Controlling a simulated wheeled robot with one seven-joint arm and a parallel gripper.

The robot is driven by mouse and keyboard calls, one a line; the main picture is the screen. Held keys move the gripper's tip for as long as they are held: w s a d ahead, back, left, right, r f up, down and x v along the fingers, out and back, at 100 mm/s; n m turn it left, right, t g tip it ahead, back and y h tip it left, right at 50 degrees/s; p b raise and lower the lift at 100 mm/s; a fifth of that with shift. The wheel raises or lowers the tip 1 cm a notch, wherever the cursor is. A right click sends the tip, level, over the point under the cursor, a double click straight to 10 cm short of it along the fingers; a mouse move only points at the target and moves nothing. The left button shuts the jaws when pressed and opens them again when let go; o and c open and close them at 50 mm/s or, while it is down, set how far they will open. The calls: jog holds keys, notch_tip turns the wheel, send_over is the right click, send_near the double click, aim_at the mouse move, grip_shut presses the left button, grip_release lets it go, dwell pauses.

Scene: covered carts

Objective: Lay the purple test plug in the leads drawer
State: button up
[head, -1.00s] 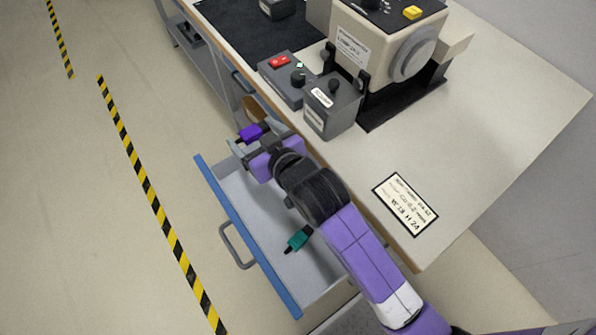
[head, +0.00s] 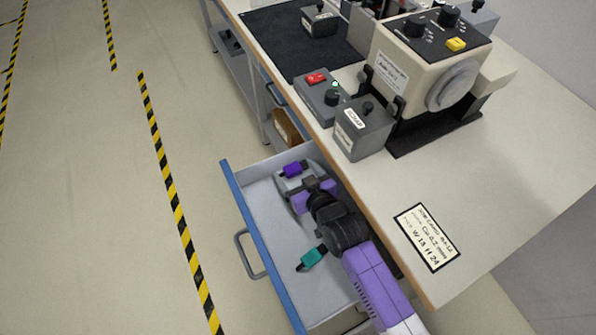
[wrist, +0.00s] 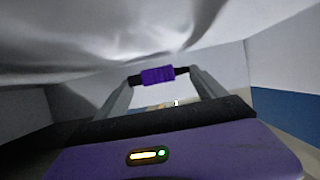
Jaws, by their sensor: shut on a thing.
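The purple test plug (head: 293,170) is held by my gripper (head: 291,181) at the far end of the open leads drawer (head: 262,208). In the wrist view the purple plug (wrist: 158,75) lies crosswise between the two fingertips (wrist: 157,80), which are shut on it. My gripper is inside the drawer's outline, low between its walls. I cannot tell whether the plug touches the drawer floor. A teal plug (head: 312,257) lies in the drawer beside my arm.

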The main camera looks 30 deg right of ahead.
jog(key=shift+d+f, duration=0.1)
jog(key=shift+d, duration=0.3)
jog(key=shift+f, duration=0.5)
